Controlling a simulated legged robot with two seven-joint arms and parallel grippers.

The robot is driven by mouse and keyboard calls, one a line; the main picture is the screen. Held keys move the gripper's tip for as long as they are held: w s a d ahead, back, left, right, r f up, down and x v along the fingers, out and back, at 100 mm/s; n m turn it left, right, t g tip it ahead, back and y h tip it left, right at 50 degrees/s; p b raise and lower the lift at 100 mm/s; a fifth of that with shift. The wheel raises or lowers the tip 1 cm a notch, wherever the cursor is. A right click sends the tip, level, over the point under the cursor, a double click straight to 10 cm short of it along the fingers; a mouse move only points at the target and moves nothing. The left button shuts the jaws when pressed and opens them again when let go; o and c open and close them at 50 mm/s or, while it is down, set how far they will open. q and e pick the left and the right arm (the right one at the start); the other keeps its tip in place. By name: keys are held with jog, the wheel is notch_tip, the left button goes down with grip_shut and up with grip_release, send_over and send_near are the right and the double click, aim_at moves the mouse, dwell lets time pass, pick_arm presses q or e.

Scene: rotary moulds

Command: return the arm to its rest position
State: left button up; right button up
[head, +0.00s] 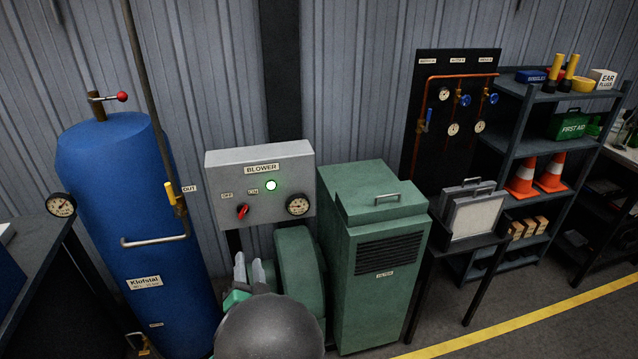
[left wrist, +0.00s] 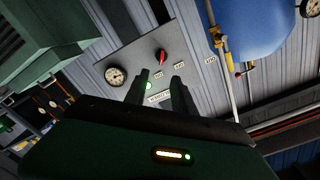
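My left gripper (head: 249,268) is in front of and below the grey blower panel (head: 215,168) in the head view. Its two fingers stand apart and hold nothing. In the left wrist view the fingers (left wrist: 161,88) are open, with a gap between them, and point toward the panel (left wrist: 185,30). Part of my left arm hides the area below the gripper. The panel has a red knob (head: 243,211), a lit green lamp (head: 271,185) and a gauge (head: 298,205). The red knob (left wrist: 162,57) is clear of the fingers. My right gripper is not in view.
A blue tank (head: 110,190) with a yellow-handled valve (head: 171,193) stands left. A green blower housing (head: 298,262) is close behind my gripper. A green filter cabinet (head: 375,230) stands to its right. A pipe board (head: 425,70) and shelf (head: 520,95) are farther right.

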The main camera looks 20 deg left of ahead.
pick_arm(q)
jog(key=s+d+f+n+g+h, duration=0.2)
jog(key=s+d+f+g+h, duration=0.3)
jog(key=d+f+g+h, duration=0.5)
jog(key=s+d+f+g, duration=0.2)
jog(key=s, duration=1)
jog(key=shift+s+d+g+y, duration=0.3)
jog(key=shift+s+g+y, duration=0.05)
jog(key=shift+g+y, duration=0.05)
dwell(2.1)
